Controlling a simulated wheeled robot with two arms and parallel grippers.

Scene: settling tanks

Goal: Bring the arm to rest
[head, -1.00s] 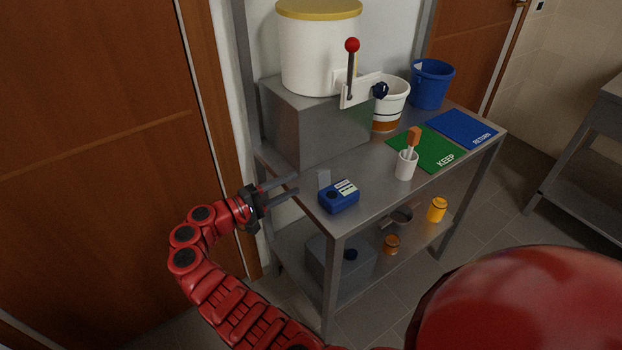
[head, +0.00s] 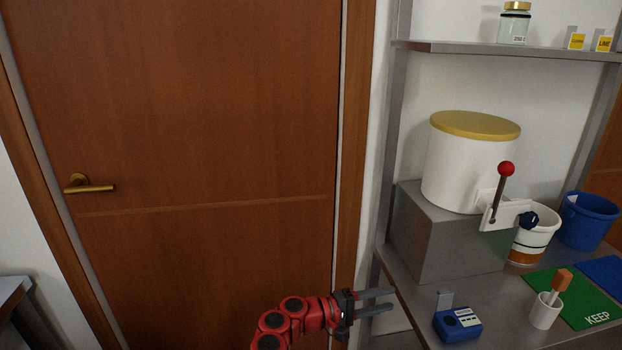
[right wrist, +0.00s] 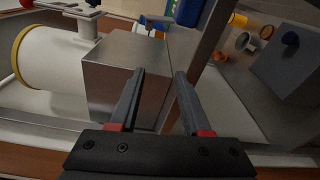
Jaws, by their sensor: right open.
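My right arm, red with a black gripper (head: 391,300), comes in at the bottom of the head view. Its two grey fingers are open, with nothing between them. They point right, beside the left edge of the steel bench (head: 403,306), near a grey block (head: 440,252). In the right wrist view the open fingers (right wrist: 160,72) show in front of the grey block (right wrist: 112,85), with an empty gap between them. Whether a finger touches the bench is hard to tell. My left gripper is not in view.
A brown door (head: 200,140) stands left.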

